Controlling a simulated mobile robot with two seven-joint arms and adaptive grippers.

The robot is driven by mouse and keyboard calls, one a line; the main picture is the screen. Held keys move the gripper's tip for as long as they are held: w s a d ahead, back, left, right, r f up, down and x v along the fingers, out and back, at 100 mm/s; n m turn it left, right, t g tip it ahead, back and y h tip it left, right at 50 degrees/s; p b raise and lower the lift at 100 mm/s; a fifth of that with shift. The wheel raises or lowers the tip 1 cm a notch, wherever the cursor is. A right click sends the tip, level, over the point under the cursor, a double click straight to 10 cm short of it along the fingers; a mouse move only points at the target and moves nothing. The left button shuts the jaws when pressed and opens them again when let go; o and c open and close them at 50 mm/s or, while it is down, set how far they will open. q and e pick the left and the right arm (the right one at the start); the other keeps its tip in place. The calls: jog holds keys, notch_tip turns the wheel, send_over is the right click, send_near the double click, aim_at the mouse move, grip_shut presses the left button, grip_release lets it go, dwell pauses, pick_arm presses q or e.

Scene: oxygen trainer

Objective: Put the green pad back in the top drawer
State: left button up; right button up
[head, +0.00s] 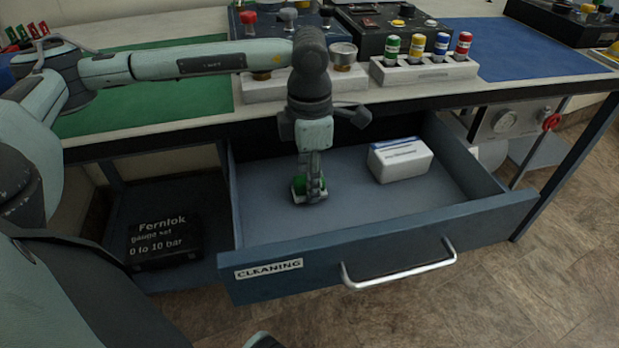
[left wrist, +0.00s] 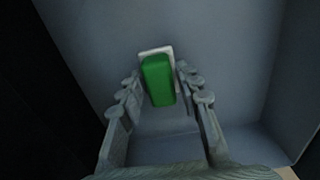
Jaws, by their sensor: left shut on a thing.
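The green pad (head: 296,187) is between the fingers of my left gripper (head: 309,192), inside the open drawer labelled CLEANING (head: 315,283). In the left wrist view, the green pad (left wrist: 158,80) has a pale white layer under the green. The left gripper (left wrist: 160,84) is shut on it, a finger on each side. The gripper points down, with the pad low over the drawer floor at its left part. I cannot tell whether the pad touches the floor. The fingers hide part of the pad in the head view. My right gripper is not in view.
A white box with a blue top (head: 400,160) lies in the drawer to the right of the gripper. The drawer floor between them is bare. The bench edge (head: 400,103) is above the drawer's back. A black Fernlok case (head: 165,240) is on the shelf at left.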

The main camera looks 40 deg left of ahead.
pick_arm(q)
jog(key=shift+f, duration=0.1)
jog(key=o, duration=1.2)
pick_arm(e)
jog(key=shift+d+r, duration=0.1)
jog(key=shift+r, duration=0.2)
pick_arm(q)
jog(key=shift+r+p, duration=0.25)
jog(key=shift+p, duration=0.3)
notch_tip(320, 180, up, 15)
jog(key=shift+r+b, duration=0.1)
jog(key=shift+b, duration=0.35)
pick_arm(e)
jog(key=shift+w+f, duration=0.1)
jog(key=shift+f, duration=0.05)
